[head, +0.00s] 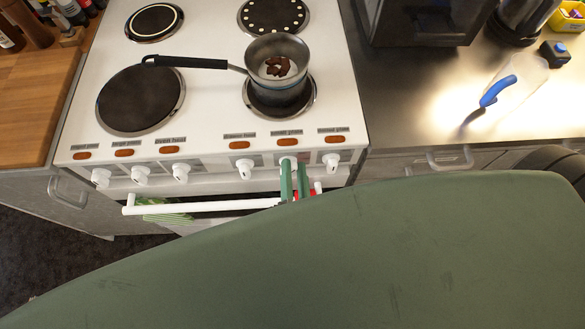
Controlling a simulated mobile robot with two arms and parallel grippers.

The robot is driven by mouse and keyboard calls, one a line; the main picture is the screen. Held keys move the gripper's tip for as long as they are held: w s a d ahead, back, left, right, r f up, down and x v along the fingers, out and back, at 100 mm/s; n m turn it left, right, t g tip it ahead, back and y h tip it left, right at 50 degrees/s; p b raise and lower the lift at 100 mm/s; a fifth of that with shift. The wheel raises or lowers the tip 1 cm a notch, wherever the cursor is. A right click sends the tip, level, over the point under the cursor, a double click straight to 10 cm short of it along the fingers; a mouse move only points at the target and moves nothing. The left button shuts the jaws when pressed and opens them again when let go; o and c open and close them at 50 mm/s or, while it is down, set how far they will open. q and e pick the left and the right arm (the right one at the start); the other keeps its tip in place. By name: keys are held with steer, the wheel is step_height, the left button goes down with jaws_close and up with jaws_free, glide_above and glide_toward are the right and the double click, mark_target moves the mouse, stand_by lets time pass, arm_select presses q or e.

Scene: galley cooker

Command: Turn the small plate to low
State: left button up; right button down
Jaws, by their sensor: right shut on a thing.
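The white cooker (205,93) has a row of white knobs along its front panel. The knob (287,161) under the label that seems to read "small plate" is second from the right, and my right gripper (289,166) is shut on it. The green fingers cover most of this knob, so its pointer setting is hidden. A saucepan (278,65) with brown pieces (277,66) in it stands on the front right hotplate (304,106). Its black handle (190,62) points left. My left gripper is not in view.
Neighbouring knobs (243,168) and (332,161) sit close on either side. The white oven handle (190,208) runs below, with a green striped cloth (165,214) on it. A blue-handled tool (496,91) lies on the steel counter (420,105) at the right.

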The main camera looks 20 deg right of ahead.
steer(key=shift+d+f+m, duration=0.15)
steer(key=shift+f+m, duration=0.1)
steer(key=shift+m, duration=0.75)
steer(key=c, duration=1.3)
jaws_free()
steer(key=shift+w, duration=0.1)
